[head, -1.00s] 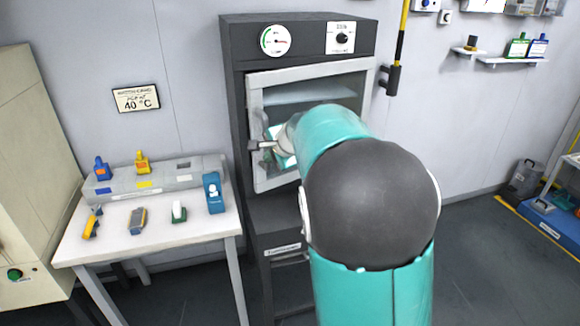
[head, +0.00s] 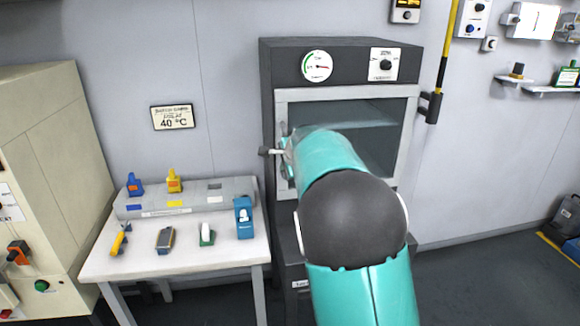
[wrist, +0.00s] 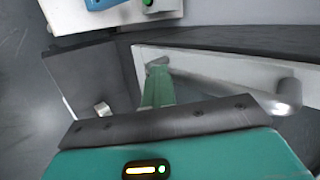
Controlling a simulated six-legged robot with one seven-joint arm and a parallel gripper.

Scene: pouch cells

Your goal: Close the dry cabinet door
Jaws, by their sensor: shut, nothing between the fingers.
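The dry cabinet (head: 285,60) is a tall dark grey box against the wall. Its door (head: 350,94), a light grey frame with a glass pane, looks flush or nearly flush with the cabinet front; whether it is fully seated I cannot tell. In the wrist view the handle (wrist: 230,88) is a grey bar across the pale door face (wrist: 195,62). My gripper (wrist: 158,75) is shut and empty, its green fingers by one end of the handle; contact is unclear. In the head view my arm hides the gripper and the door's lower middle.
A white table (head: 180,261) stands left of the cabinet, with a grey rack (head: 190,197) and several small tools. A beige machine (head: 50,150) is at the far left. A yellow-black pole (head: 446,50) is right of the cabinet.

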